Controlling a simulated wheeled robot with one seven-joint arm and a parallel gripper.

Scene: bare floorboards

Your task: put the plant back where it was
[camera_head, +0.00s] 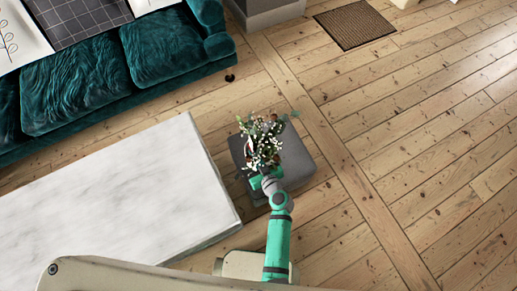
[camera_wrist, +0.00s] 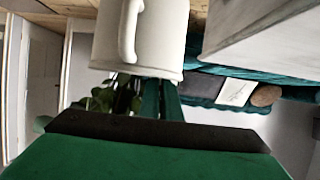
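The plant (camera_head: 262,138) is a bunch of white and red flowers with green leaves. In the head view it shows above a dark grey square block (camera_head: 305,160); its container is hidden there. In the wrist view, which is upside down, a white pitcher-like pot (camera_wrist: 145,35) with a handle fills the top middle, and green leaves (camera_wrist: 102,100) show at its mouth. My green gripper (camera_head: 264,180) is at the near side of the plant. Its fingers (camera_wrist: 161,95) reach to the pot's rim with little gap between them. The tips are hidden behind the pot, so their grip is unclear.
A white marble-look table (camera_head: 110,200) stands close on the left. A teal sofa (camera_head: 100,75) is at the upper left. A brown mat (camera_head: 353,25) lies at the back. The floorboards (camera_head: 430,150) on the right are clear.

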